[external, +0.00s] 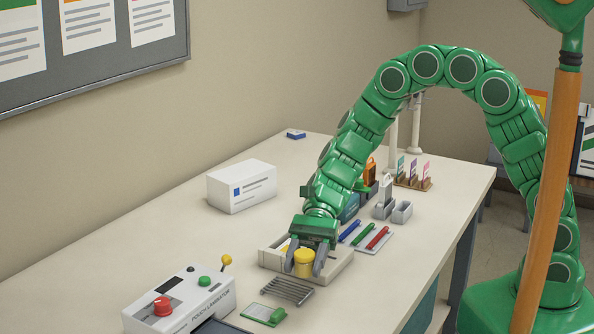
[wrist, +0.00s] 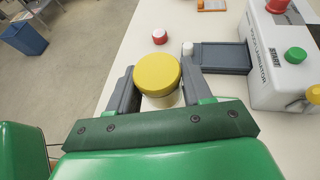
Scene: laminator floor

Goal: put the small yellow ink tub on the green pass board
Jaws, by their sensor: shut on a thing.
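The small yellow ink tub (external: 304,263) has a yellow lid and a paler body. My gripper (external: 305,262) is shut on it, with one grey finger on each side. The tub also shows upright between the fingers in the wrist view (wrist: 157,72). In the external view it is over the front part of a shallow pale tray (external: 338,264); I cannot tell whether it touches the tray. A small flat board with green on it (external: 262,313) lies at the front, left of the tub, and may be the green pass board. I cannot make it out in the wrist view.
A wire rack (external: 288,291) lies between the tray and the green board. The pouch laminator (external: 180,303) stands at the front left, a white box (external: 241,186) behind. Coloured pens (external: 364,236) lie right of the tray. Red-topped (wrist: 159,37) and white-topped (wrist: 187,48) small items stand ahead.

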